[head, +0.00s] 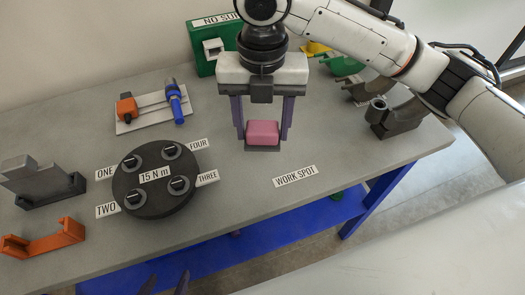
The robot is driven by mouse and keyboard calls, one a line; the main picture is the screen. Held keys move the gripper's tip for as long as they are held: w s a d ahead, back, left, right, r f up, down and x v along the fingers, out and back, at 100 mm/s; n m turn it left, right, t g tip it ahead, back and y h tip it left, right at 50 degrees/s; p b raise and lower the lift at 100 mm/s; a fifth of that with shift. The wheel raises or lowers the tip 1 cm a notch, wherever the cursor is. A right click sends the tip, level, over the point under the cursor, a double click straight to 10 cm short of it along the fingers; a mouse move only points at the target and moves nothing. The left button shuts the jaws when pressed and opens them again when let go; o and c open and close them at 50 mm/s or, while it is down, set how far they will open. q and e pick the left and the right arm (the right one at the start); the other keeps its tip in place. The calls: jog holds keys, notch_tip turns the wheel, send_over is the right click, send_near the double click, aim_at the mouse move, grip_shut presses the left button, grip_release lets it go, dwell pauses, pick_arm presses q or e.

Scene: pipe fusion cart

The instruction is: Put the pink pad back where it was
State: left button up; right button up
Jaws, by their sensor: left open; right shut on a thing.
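The pink pad (263,130) is a small rounded block near the middle of the head view. My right gripper (263,138) reaches down from above with its two purple fingers on either side of the pad, and it is shut on it. A dark grey piece shows just under the pad; I cannot tell whether it is part of the gripper or a rest on the table. My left gripper (166,284) shows only as two purple fingertips at the bottom edge, apart and empty, in front of the table.
The grey table (245,215) holds a round black plate (157,200) marked 15 N m, an orange bracket (42,240), a grey block (40,180) and a white tool board (150,122). A green box (208,52) stands behind.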

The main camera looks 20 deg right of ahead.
aim_at(262, 125)
jog(key=shift+f, duration=3.45)
jog(key=shift+f, duration=0.15)
jog(key=o, duration=1)
notch_tip(262, 125, up, 12)
jog(key=shift+r, duration=0.2)
